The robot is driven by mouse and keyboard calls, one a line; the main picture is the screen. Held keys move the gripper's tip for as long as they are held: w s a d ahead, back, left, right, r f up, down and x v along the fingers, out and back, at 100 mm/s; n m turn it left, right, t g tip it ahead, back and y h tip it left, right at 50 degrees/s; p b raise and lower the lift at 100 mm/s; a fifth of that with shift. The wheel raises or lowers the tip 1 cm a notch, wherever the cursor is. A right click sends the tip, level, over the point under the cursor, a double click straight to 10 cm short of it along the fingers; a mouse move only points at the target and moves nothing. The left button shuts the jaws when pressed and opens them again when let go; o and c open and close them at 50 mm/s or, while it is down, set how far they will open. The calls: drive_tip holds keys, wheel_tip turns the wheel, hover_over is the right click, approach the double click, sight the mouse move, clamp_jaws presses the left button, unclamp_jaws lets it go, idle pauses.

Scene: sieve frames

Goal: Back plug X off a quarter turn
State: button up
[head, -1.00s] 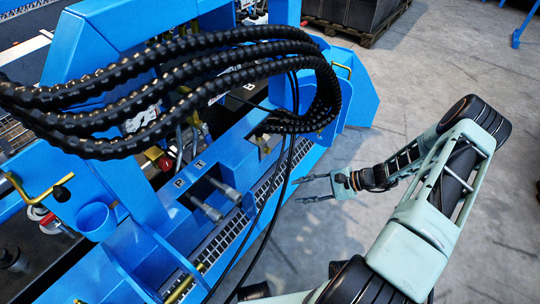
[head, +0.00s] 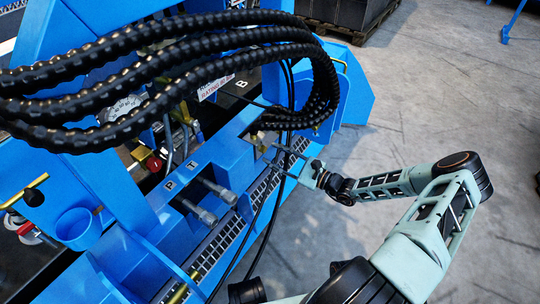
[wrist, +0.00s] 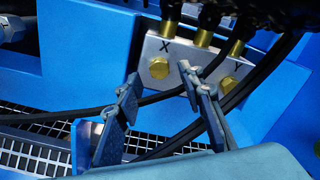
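Plug X is a brass hex plug (wrist: 159,68) on the face of a pale metal block (wrist: 191,62), left and just below a letter X in the wrist view. My gripper (wrist: 160,78) is open and empty, and its fingertips show on either side of the plug. I cannot tell how far the tips are from it in depth. In the head view my gripper (head: 276,158) reaches the edge of the blue machine, near the block's recess. The plug itself is hard to make out there, under the hoses.
A second brass plug (wrist: 229,85) sits to the right on the block, and brass fittings with hoses stand along its top. Thin black hoses (wrist: 170,95) cross near the fingers. Thick black hoses (head: 190,45) arch above. Two metal fittings (head: 206,200) stick out near labels P and T.

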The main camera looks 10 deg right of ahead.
drive_tip(key=shift+x, duration=1.05)
clamp_jaws()
